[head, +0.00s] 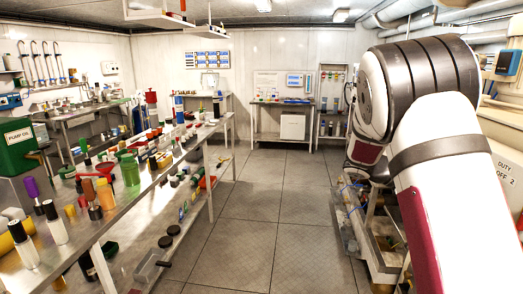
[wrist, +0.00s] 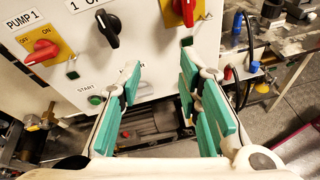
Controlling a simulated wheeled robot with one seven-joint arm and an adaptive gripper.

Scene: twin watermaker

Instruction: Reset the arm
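My arm (head: 425,130), white with dark grey bands and a maroon patch, fills the right of the head view. It bends at the top, and its end is out of that view. In the wrist view my gripper (wrist: 162,78) is open, with green pads on both fingers and nothing between them. It points at a white control panel (wrist: 150,35) with a red PUMP 1 switch (wrist: 42,50) on a yellow plate and a black switch (wrist: 108,28). A green START button (wrist: 95,99) sits left of the fingers. I cannot tell whether a finger touches the panel.
A second red switch (wrist: 186,8) is at the top of the wrist view. Pipes and fittings lie right of the panel. A long bench (head: 150,180) with bottles runs along the left of the head view. The tiled floor (head: 265,215) between is clear.

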